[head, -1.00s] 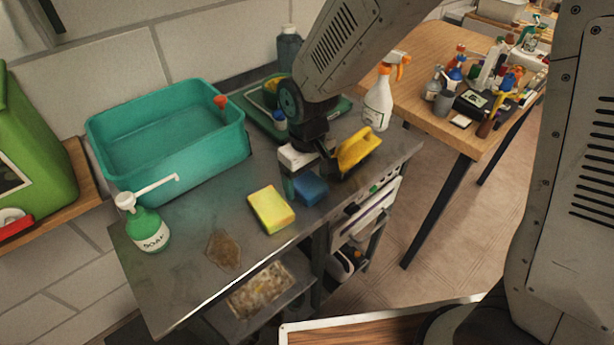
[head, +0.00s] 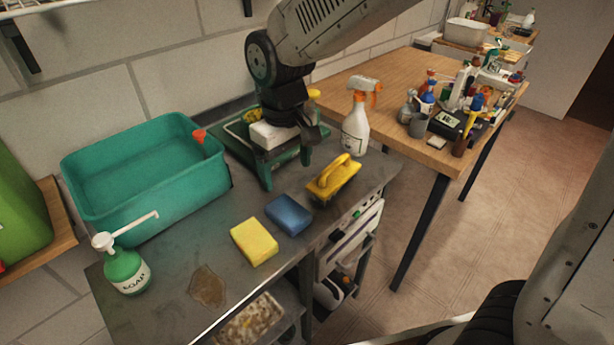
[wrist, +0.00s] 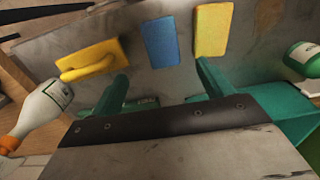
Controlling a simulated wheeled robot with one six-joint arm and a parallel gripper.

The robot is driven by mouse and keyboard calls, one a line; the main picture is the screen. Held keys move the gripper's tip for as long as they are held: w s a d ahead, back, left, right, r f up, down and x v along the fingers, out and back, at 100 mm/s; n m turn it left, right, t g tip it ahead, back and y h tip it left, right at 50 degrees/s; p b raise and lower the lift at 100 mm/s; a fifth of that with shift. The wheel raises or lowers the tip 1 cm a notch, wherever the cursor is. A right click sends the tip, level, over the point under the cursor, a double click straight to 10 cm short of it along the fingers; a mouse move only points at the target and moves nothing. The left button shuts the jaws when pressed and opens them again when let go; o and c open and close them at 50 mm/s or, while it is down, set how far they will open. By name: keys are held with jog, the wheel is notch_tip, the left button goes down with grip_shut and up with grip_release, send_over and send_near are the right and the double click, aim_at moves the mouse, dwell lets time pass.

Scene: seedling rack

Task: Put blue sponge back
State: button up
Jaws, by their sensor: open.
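The blue sponge (head: 289,214) lies flat on the metal table, between the yellow sponge (head: 254,242) and a yellow-handled brush (head: 333,178). It also shows in the wrist view (wrist: 160,41), with the yellow sponge (wrist: 212,30) to its right and the brush (wrist: 92,60) to its left. My gripper (head: 288,175) is open and empty, above the table and behind the blue sponge. Its two green fingers show spread apart in the wrist view (wrist: 163,78), with the sponge beyond them and not touching.
A teal basin (head: 215,185) stands at the left, with a green soap bottle (head: 126,272) in front. A brown stain (head: 207,287) lies near the front edge. A spray bottle (head: 356,130) stands behind the brush. A wooden table (head: 400,80) with several bottles is at right.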

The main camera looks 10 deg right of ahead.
jog(key=s+d+r+m, duration=0.2)
jog(key=s+d+r, duration=0.1)
jog(key=d, duration=0.3)
jog(key=s+d+r+m, duration=0.1)
jog(key=s+d+r, duration=0.3)
jog(key=d, duration=0.2)
jog(key=s+d+r+m+t, duration=0.1)
jog(key=s+d+m, duration=0.2)
jog(key=s+d, duration=0.5)
jog(key=shift+s+d+m, duration=0.4)
jog(key=shift+s, duration=1.85)
